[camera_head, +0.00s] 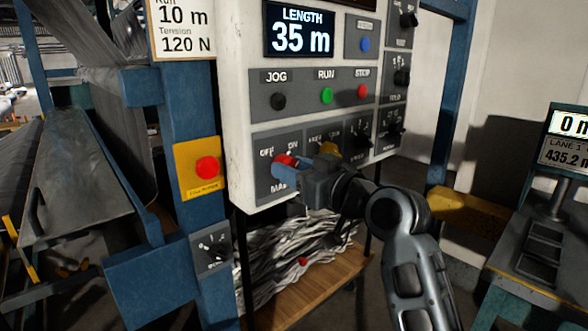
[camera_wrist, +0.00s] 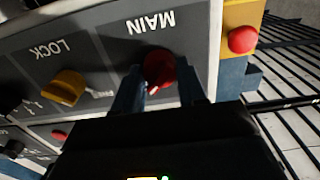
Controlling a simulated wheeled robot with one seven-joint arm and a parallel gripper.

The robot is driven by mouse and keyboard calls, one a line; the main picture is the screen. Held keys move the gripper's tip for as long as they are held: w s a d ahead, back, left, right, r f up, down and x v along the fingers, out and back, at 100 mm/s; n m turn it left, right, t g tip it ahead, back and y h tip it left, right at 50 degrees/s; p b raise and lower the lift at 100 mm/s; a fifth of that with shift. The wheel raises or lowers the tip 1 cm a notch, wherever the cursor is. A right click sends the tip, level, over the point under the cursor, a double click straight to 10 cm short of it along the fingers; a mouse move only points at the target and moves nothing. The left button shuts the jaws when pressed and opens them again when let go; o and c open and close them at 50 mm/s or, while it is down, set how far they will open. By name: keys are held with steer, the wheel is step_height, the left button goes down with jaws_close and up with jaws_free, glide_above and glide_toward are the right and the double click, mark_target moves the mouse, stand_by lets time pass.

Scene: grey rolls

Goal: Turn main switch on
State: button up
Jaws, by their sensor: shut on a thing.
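The main switch is a red rotary knob (camera_head: 284,159) at the lower left of the white control panel, with OFF and ON lettering above it. In the wrist view the red knob (camera_wrist: 158,67) sits by the upside-down MAIN label, with a small white mark near its lower edge. Whether that mark points to OFF or ON I cannot tell. My gripper (camera_head: 291,163) reaches it from the lower right. In the wrist view the blue fingers of my gripper (camera_wrist: 160,84) stand on both sides of the knob, shut on it. They hide part of its sides.
The yellow LOCK knob (camera_wrist: 64,87) is close beside my gripper. A red emergency button (camera_head: 207,167) on a yellow plate is left of the panel. JOG, RUN (camera_head: 327,96) and STOP buttons are above. A wooden pallet (camera_head: 318,281) with grey material lies below.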

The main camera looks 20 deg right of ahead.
steer(key=shift+f, duration=0.15)
steer(key=o, duration=1.1)
steer(key=shift+c, duration=0.2)
steer(key=b+v, duration=0.1)
steer(key=v, duration=0.7)
steer(key=shift+b, duration=0.3)
steer(key=shift+w, duration=0.1)
